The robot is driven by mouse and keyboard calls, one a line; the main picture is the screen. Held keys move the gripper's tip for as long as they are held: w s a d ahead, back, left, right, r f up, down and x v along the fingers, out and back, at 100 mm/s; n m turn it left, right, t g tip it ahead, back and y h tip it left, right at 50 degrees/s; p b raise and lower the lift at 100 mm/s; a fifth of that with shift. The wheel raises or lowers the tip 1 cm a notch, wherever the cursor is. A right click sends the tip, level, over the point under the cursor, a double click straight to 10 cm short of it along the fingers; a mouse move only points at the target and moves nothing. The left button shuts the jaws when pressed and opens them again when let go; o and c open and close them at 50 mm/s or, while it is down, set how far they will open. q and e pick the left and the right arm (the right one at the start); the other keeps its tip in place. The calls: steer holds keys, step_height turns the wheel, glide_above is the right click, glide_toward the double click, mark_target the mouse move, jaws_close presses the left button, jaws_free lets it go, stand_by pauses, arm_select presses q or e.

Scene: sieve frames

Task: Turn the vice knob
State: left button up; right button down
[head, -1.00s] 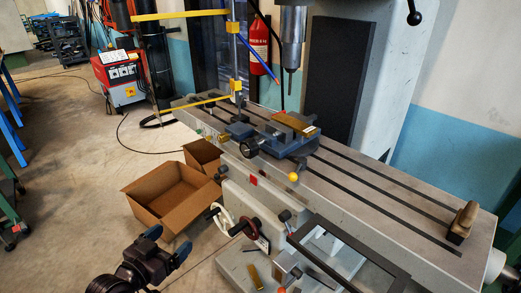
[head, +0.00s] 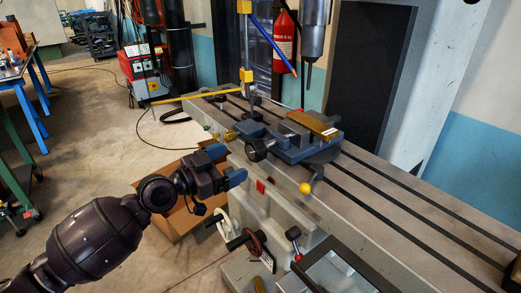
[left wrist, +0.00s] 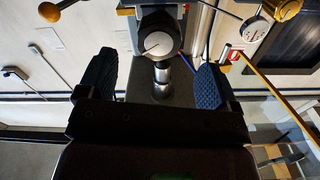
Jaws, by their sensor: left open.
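The vice (head: 290,147) is a blue-grey block on the slotted machine table, with a brass-coloured piece (head: 315,123) on top. Its dark round knob (head: 256,149) sticks out at the vice's left end. My left gripper (head: 227,164) has blue fingertips and is open and empty, just left of the knob and apart from it. In the left wrist view, a round knob (left wrist: 158,43) with a pale line on its face shows ahead, roughly between the two open fingers (left wrist: 153,80). My right gripper is not in view.
A yellow-ball lever (head: 305,188) stands right of the knob. Below are handwheels (head: 257,243) on the machine's front. A cardboard box (head: 174,222) lies under my left arm. A spindle (head: 314,40) hangs above the table (head: 400,220).

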mark_target(250, 154)
arm_select(q)
steer(key=x, duration=0.9)
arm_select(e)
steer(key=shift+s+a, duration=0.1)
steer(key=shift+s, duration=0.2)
arm_select(q)
steer(key=shift+c, duration=0.4)
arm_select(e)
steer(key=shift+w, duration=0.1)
